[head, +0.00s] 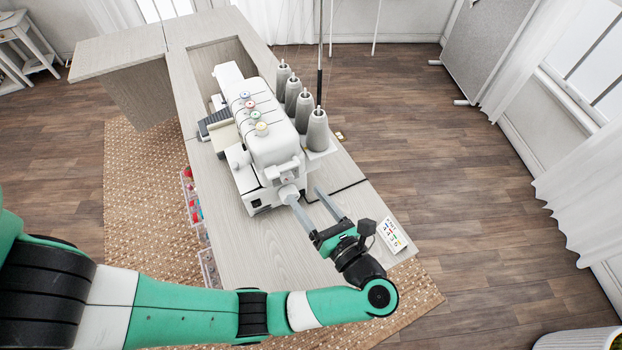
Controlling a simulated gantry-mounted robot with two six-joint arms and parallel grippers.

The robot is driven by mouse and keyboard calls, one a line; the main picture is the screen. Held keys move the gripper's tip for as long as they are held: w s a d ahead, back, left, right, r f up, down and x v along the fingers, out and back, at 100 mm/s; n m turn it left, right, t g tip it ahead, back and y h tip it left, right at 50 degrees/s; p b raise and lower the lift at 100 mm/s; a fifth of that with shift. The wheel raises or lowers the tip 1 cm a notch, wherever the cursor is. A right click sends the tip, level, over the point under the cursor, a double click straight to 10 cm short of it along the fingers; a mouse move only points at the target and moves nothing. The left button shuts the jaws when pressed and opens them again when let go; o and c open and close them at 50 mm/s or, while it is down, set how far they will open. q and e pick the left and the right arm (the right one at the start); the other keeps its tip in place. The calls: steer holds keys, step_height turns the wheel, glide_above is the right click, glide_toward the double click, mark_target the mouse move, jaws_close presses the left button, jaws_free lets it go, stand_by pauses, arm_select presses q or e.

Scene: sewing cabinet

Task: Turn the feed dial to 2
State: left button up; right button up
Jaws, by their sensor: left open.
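The white sewing machine (265,130) stands on the cabinet with colored dials along its top. A round pale knob (288,191) sticks out low on its near end. I cannot tell for certain whether it is the feed dial, and no numbers are readable. My left gripper (306,192) is open, with its two long grey fingers pointing at the machine's near end. One fingertip overlaps the knob's edge in the picture; the other is to the right, apart from it. Whether the finger touches the knob cannot be told. My right gripper is out of view.
Several grey thread cones (317,130) stand along the machine's right side. A card with colored marks (393,235) lies near the cabinet's right edge. The cabinet top (245,250) is bare in front of the machine. Clear bins (208,265) hang at its left side.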

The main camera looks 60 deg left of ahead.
mark_target(289, 180)
arm_select(q)
steer(key=d+f+m+t, duration=0.2)
steer(key=d+f+m, duration=0.1)
steer(key=d+f, duration=0.25)
steer(key=shift+y, duration=0.3)
steer(key=a, duration=0.9)
steer(key=s+a, duration=0.1)
steer(key=a, duration=0.4)
steer(key=shift+r, duration=0.2)
steer(key=shift+w, duration=0.1)
jaws_close()
